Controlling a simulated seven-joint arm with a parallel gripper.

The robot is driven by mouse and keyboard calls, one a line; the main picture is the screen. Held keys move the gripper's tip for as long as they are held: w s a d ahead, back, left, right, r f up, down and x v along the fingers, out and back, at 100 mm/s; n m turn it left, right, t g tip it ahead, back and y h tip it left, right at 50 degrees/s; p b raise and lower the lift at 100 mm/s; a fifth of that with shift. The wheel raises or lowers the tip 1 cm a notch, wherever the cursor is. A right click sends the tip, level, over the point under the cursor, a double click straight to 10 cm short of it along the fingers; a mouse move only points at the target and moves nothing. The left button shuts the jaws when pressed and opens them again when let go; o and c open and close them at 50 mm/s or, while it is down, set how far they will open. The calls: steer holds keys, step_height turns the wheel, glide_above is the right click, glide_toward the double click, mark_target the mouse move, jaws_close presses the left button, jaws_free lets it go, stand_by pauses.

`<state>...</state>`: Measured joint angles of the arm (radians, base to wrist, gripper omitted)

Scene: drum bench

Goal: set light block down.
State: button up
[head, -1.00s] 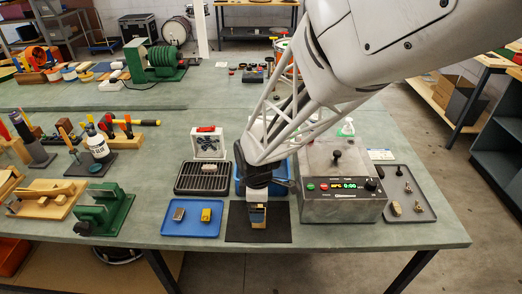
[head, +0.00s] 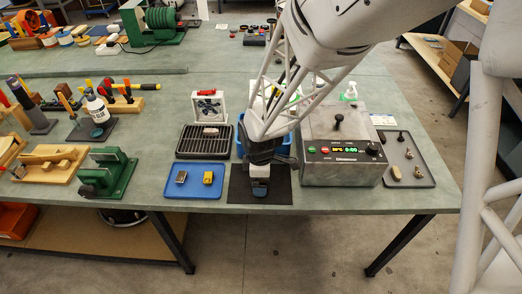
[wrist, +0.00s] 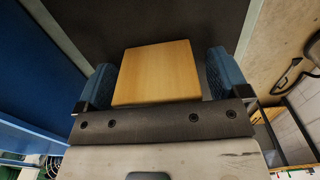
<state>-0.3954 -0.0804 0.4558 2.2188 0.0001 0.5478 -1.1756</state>
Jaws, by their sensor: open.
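The light block (wrist: 158,72), pale wood with a flat square face, lies between my gripper's two blue-padded fingers in the wrist view, over the dark mat (wrist: 150,22). A narrow gap shows on each side of it, so the fingers are apart from it. In the head view my gripper (head: 260,188) points down at the front part of the black mat (head: 281,186). There the block is hidden behind the fingers. My gripper is open. Whether the block rests fully flat is hard to tell.
A blue tray (head: 194,191) with two small blocks lies left of the mat. A black rack (head: 204,149) and a blue bin (head: 240,145) are behind. The table's front edge is close.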

stand_by(0.5)
steer(key=c, duration=1.1)
steer(key=shift+r, duration=0.1)
steer(key=shift+r, duration=1.75)
steer(key=s+d, duration=0.3)
steer(key=s, duration=0.4)
steer(key=s+d+r, duration=0.1)
steer(key=s+d, duration=0.2)
steer(key=s, duration=0.5)
steer(key=shift+r, duration=0.15)
